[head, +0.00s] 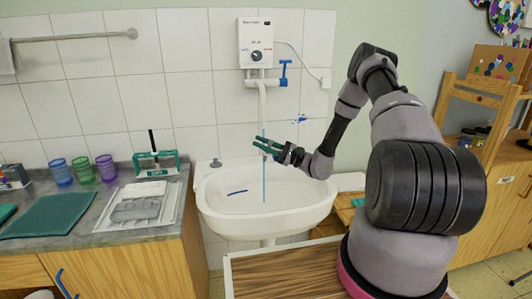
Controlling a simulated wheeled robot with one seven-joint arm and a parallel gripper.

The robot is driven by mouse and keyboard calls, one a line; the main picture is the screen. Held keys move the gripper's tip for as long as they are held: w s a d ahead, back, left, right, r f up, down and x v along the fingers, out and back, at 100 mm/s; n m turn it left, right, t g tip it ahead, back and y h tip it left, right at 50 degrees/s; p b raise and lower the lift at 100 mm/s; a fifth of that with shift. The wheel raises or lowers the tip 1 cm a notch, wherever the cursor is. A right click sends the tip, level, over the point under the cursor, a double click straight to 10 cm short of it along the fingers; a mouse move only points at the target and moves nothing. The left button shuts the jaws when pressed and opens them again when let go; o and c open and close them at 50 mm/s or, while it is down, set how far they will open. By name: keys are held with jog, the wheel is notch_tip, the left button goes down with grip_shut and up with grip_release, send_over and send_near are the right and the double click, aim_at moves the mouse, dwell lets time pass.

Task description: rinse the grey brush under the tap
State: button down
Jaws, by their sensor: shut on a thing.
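My gripper (267,145) is over the white sink (218,214), below the tap spout (262,102). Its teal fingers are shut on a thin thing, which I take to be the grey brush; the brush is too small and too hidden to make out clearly. A thin blue vertical stream (263,182), seemingly water, runs from below the tap past the fingertips into the basin. The tap's blue handle (284,70) is at the right of the white water heater (257,42).
A grey counter at the left holds coloured cups (82,171), a teal rack (157,163) with an upright black handle, a tray (108,222) and a green mat (52,215). A dark blue streak (237,192) shows in the basin. A wooden easel (447,97) stands at the right.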

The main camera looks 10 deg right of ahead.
jog(key=shift+a, duration=0.25)
jog(key=shift+s, duration=0.1)
jog(key=s, duration=0.7)
dwell(0.5)
jog(key=shift+w, duration=0.1)
dwell(0.9)
jog(key=s+r, duration=0.4)
jog(key=s, duration=0.2)
dwell(0.4)
dwell(0.5)
